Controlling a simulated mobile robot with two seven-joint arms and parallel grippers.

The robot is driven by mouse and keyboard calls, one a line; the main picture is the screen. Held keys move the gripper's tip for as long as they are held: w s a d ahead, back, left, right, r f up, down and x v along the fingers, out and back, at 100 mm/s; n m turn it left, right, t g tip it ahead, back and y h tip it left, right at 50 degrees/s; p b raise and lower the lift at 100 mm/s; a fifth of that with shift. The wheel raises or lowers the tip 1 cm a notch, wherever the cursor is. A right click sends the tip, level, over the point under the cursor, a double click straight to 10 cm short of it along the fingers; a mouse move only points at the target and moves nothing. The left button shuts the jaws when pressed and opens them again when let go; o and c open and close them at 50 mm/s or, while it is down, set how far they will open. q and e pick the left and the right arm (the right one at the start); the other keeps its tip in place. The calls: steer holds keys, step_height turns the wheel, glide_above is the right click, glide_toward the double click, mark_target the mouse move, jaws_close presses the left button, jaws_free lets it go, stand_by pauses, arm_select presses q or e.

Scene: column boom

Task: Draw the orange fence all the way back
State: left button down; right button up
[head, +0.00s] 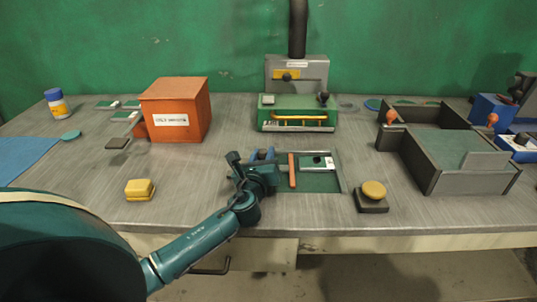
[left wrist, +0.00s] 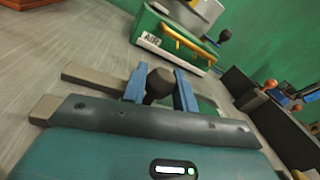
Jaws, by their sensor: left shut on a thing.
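The orange fence (head: 292,171) is a narrow upright-looking bar across a shallow green-floored bed (head: 320,184) at the front middle of the bench. My left gripper (head: 262,157) is at the left end of this bed, just left of the fence. In the left wrist view its blue fingers (left wrist: 160,88) are closed around a dark round knob (left wrist: 158,83). What the knob is fixed to is hidden by the gripper. A small green and white card (head: 318,163) lies in the bed right of the fence. My right gripper is not in view.
A green press with a yellow handle (head: 298,117) stands behind the bed. A yellow button (head: 373,190) is to its right, near the front edge. An orange box (head: 178,108), yellow block (head: 140,188) and dark grey bin (head: 430,180) stand to the sides.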

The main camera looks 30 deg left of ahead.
arm_select(q)
steer(key=s+a, duration=0.2)
steer(key=a, duration=0.1)
steer(key=s+a, duration=0.1)
steer(key=a, duration=0.1)
steer(key=shift+p, duration=0.35)
steer(key=shift+s+a, duration=0.1)
steer(key=c, duration=1.2)
jaws_free()
steer(key=shift+s+a, duration=0.1)
steer(key=shift+a, duration=0.05)
steer(key=shift+o, duration=0.3)
